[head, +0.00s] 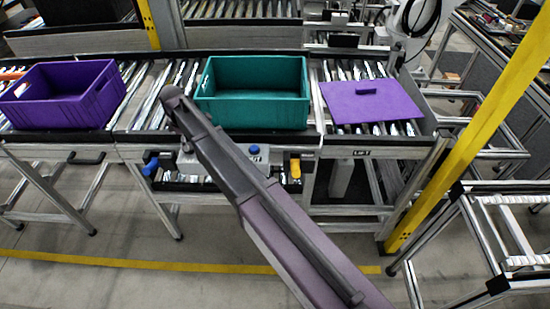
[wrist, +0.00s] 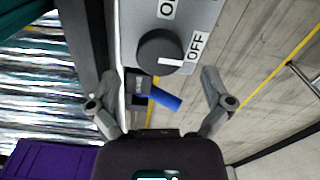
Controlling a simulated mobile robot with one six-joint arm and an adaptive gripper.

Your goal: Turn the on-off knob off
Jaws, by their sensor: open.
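The on-off knob (wrist: 158,52) is a dark round dial on a light grey panel (wrist: 139,20) in the wrist view. Its white pointer mark is on the right side, toward the OFF label (wrist: 197,46). The ON label (wrist: 168,8) is above the knob, cut by the top edge. I cannot tell whether a finger touches the panel. In the head view my arm crosses the control panel (head: 204,158), and I cannot make out the knob there.
A blue lever (wrist: 163,100) is just below the knob. A purple crate (head: 58,108), a teal crate (head: 252,118) and a purple lid (head: 350,107) lie on the roller conveyor. A yellow handle (head: 295,168) is right of my arm. The floor in front is clear.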

